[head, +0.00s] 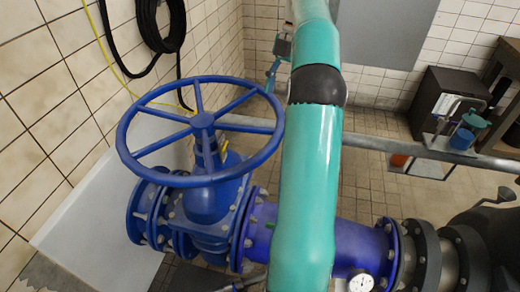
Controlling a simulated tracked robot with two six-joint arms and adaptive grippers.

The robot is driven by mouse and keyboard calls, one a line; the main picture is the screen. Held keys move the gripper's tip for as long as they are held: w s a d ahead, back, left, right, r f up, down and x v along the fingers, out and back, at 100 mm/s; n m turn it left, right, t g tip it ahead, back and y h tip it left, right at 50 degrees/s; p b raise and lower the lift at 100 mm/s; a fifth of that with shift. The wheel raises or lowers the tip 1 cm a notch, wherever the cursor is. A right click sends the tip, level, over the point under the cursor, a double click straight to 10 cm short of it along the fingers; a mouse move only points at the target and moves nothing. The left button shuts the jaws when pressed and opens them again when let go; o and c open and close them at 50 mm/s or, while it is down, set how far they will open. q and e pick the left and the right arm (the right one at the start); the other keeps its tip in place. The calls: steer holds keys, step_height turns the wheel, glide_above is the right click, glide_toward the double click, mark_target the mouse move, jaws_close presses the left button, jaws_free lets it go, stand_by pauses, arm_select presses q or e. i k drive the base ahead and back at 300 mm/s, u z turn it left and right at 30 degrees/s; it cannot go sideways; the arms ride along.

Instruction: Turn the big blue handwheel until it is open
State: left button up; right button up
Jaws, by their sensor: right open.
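The big blue handwheel (202,120) sits on top of the blue valve (207,200) at the left middle in the head view. Its rim, spokes and hub show clearly, and no gripper touches it. The teal link of my arm (306,190) stands to the right of the wheel, between me and part of the pipe. A small grey part beside that link near the top may be my right gripper (283,46). It is mostly hidden, apart from the wheel, and nothing shows held in it. My left gripper is not in view.
A grey rail (400,148) runs behind the valve and wheel. The blue pipe (355,245) with a gauge (361,282) runs right from the valve. A black hose (160,30) and yellow cable hang on the left wall. A dark cabinet (440,100) stands at right. Space above the wheel looks clear.

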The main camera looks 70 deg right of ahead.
mark_target(203, 126)
steer(key=k, duration=0.9)
